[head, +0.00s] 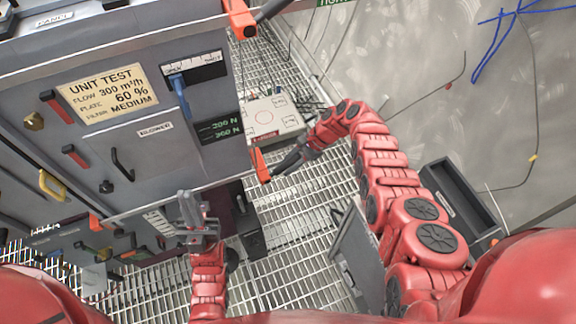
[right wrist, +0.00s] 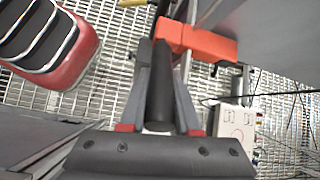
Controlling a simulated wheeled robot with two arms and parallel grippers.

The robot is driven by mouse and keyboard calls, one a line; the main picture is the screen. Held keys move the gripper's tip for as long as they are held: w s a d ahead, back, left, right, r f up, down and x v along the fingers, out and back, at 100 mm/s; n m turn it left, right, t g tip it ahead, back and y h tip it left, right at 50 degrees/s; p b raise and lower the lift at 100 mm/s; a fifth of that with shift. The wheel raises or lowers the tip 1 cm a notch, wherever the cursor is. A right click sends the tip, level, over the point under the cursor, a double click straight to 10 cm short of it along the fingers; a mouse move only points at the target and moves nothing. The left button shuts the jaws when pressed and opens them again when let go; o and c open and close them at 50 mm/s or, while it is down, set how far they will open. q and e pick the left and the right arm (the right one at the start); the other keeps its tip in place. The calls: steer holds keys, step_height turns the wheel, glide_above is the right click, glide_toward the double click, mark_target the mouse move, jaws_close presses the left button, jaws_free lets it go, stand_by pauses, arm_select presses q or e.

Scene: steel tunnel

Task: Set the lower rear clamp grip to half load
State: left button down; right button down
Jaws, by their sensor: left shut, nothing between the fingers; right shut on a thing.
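The grey test unit (head: 150,185) fills the left of the head view. At its lower right edge sits an orange clamp (head: 260,165), which shows as an orange block in the right wrist view (right wrist: 205,42). My right gripper (head: 288,160) is shut on the dark clamp grip (right wrist: 160,95), a cylinder between its fingers. A green-lettered display (head: 219,129) on the unit reads about 200 N above 300 N; which clamp it belongs to I cannot tell. My left gripper (head: 196,222) is shut and empty, in front of the unit's lower edge.
Another orange clamp (head: 239,18) is at the unit's upper right corner. A blue lever (head: 178,92) and a label reading 60 % and MEDIUM (head: 108,92) are on the unit. A pale box (head: 272,118) stands on the grating behind. A dark open bin (head: 455,205) lies right.

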steer(key=c, duration=0.6)
jaws_free()
